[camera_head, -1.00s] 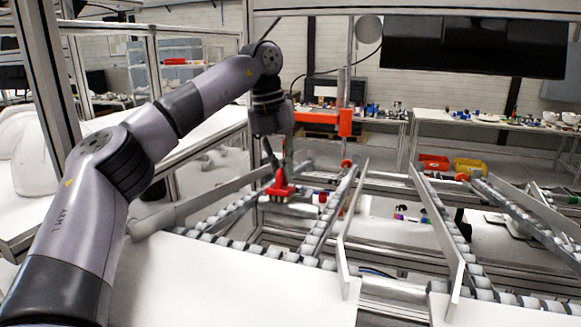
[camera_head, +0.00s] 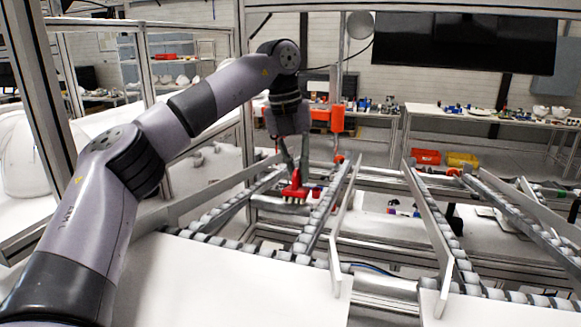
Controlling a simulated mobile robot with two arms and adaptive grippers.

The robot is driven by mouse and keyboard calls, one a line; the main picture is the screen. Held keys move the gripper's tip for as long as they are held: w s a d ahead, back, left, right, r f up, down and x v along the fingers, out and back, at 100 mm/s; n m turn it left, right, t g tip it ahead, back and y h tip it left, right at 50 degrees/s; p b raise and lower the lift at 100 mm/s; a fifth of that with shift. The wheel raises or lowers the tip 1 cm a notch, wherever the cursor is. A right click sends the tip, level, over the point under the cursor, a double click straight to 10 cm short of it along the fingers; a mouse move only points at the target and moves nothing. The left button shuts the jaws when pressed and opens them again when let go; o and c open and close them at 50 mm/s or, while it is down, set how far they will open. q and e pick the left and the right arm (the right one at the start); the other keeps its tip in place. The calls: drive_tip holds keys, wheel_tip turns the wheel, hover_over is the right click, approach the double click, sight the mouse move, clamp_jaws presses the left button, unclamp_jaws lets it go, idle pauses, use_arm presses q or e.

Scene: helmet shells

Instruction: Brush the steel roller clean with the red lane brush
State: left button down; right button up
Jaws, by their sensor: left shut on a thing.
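A grey steel roller (camera_head: 272,204) lies crosswise between the lane's two roller rails, under and to the left of the brush. The bristles are at or just above the roller's right part. I cannot tell whether they touch it. My right gripper is not in view.
Rails with small white rollers (camera_head: 325,218) flank the steel roller. Upright metal guide plates (camera_head: 432,225) stand to the right. A white tabletop (camera_head: 235,285) is clear in front. Red (camera_head: 425,157) and yellow (camera_head: 462,159) bins sit farther back.

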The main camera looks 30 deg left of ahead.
use_arm(q)
drive_tip(key=shift+w+d+f, duration=0.1)
drive_tip(key=shift+w+d, duration=0.05)
drive_tip(key=shift+d, duration=0.5)
drive_tip(key=shift+w+d, duration=0.1)
drive_tip(key=shift+d, duration=0.5)
wheel_tip(320, 180, up, 6)
drive_tip(key=w, duration=0.2)
drive_tip(key=shift+a+f, duration=0.15)
drive_tip(key=shift+a, duration=0.1)
drive_tip(key=shift+w, duration=0.1)
drive_tip(key=r, duration=0.1)
drive_tip(key=w+r, duration=0.1)
drive_tip(key=r, duration=0.1)
drive_tip(key=shift+a, duration=0.1)
drive_tip(key=shift+a+f, duration=0.1)
drive_tip(key=shift+a, duration=0.1)
